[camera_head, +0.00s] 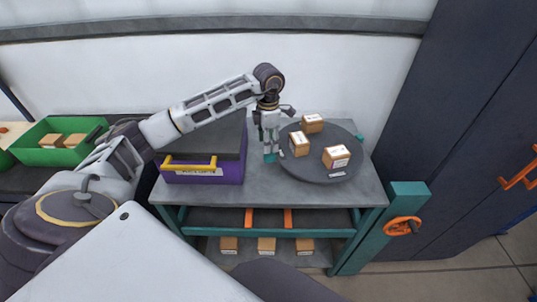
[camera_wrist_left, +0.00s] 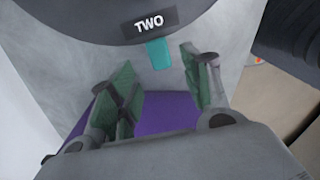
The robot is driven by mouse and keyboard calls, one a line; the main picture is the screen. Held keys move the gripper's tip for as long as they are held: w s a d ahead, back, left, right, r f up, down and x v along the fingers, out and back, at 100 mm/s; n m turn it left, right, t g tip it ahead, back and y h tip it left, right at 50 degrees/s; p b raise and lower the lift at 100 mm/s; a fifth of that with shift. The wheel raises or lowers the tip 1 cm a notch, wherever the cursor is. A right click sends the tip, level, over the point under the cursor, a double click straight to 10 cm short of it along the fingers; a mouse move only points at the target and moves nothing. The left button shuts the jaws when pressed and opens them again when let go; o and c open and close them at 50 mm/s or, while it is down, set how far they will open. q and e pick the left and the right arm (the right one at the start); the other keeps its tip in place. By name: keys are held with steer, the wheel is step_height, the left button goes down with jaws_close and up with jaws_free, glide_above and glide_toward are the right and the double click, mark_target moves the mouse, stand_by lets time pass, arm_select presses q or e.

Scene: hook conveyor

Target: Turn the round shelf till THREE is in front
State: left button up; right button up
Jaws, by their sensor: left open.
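The round shelf (camera_head: 310,174) is a dark grey disc on the right of the grey table, with three cardboard boxes on it. A label (camera_head: 337,174) lies near its front edge, too small to read in the head view. In the left wrist view the shelf rim (camera_wrist_left: 200,18) carries a label TWO (camera_wrist_left: 149,22) with a teal tab (camera_wrist_left: 158,53) below it. My left gripper (camera_head: 270,150) is at the shelf's left edge, pointing down. In its wrist view the open fingers (camera_wrist_left: 160,75) stand on either side of the tab's line, with no visible grip on it. My right gripper is not in view.
A purple box (camera_head: 205,175) with a yellow handle stands left of the shelf, close to my gripper. A green bin (camera_head: 60,155) with boxes is at the far left. An orange handwheel (camera_head: 403,226) is on the table's right side. Dark cabinets (camera_head: 465,130) stand at right.

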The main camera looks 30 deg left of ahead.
mark_target(268, 155)
arm_select(q)
steer(key=shift+f+p, duration=0.3)
steer(key=shift+f, duration=3.1)
jaws_close()
